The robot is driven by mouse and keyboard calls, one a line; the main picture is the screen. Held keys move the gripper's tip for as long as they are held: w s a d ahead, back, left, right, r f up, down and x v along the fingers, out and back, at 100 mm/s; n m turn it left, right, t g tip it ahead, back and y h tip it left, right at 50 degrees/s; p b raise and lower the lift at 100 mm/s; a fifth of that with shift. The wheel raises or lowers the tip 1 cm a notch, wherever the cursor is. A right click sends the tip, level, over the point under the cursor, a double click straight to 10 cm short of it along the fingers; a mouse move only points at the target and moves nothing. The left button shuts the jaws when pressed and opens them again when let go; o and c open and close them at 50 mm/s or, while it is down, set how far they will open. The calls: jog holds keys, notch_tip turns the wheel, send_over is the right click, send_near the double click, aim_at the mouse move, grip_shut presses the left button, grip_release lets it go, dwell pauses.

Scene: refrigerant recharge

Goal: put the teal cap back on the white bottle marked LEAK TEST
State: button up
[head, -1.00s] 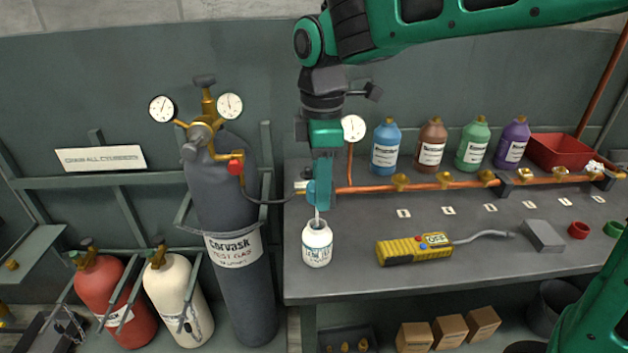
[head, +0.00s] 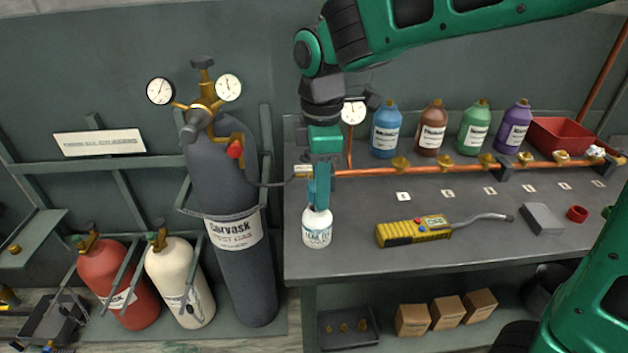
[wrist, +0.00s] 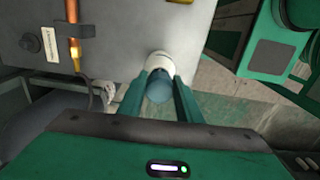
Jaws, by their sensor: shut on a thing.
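The white bottle marked LEAK TEST (head: 317,232) stands upright near the bench's left front edge. My gripper (head: 318,198) is directly above it, pointing down, with its fingertips close to the bottle's neck. In the wrist view, my gripper (wrist: 160,84) is shut on the blue-teal cap (wrist: 159,92), and the white bottle (wrist: 160,60) shows just beyond it. The cap is mostly hidden by the fingers in the head view. Its stem is out of sight. I cannot tell whether the cap touches the bottle's rim.
A yellow leak detector (head: 412,232) lies right of the bottle. A copper pipe (head: 440,168) with brass valves runs behind. Several colored bottles and a red bin (head: 562,137) stand at the back. A grey gas cylinder (head: 235,240) stands left of the bench (head: 370,266).

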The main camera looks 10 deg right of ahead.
jog(key=shift+f, duration=0.95)
jog(key=o, duration=1.3)
jog(key=shift+r, duration=3.45)
